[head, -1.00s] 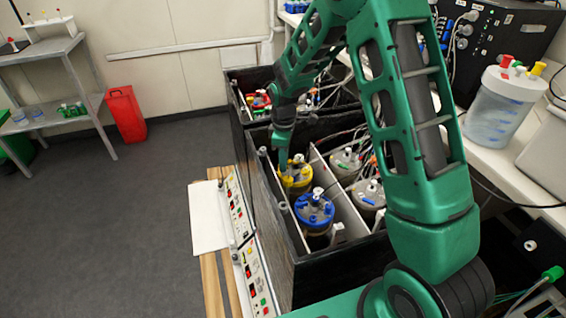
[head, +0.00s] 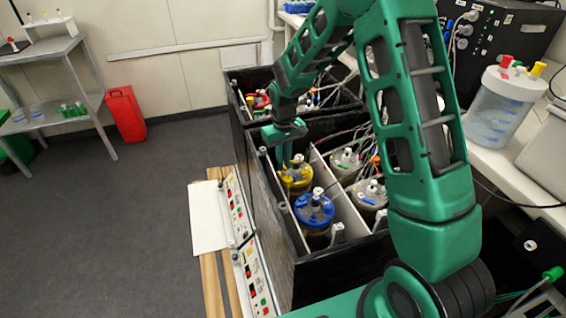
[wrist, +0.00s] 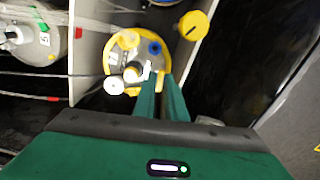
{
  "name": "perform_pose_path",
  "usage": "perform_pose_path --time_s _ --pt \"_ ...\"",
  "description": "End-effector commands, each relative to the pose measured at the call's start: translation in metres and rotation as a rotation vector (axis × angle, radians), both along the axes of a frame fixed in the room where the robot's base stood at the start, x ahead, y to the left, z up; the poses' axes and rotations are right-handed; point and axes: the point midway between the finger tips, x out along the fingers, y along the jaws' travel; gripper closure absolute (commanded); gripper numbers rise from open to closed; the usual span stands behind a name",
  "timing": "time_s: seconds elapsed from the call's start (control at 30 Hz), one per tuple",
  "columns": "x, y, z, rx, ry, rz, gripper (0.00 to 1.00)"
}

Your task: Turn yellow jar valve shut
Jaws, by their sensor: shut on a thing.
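The yellow jar (head: 297,184) stands in the black box, beyond the blue-lidded jar. In the wrist view its yellow-rimmed lid (wrist: 109,68) carries a cream cap, a blue cap and white fittings. My gripper (head: 286,163) points down at this lid from above.
The blue-lidded jar (head: 314,209) stands close in front. White dividers (head: 345,207) separate it from grey-lidded jars (head: 369,194) at right. A yellow round knob (wrist: 193,25) is near the lid in the wrist view. Cables run over the box.

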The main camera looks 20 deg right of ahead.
Motion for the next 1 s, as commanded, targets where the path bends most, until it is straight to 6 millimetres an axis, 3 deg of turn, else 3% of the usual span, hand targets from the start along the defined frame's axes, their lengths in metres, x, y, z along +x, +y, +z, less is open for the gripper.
perform_pose_path --time_s 0.4,0.9,0.93,1.0 --pt "0.0004 -0.0004 0.0003 -0.001 -0.001 -0.161 1.00" --pt "0.0001 -0.0002 0.0003 0.000 0.000 -0.176 1.00" --pt "0.0001 -0.0003 0.0003 0.000 0.000 -0.176 0.84" --pt "0.0001 -0.0002 0.0002 0.000 0.000 -0.176 0.70"
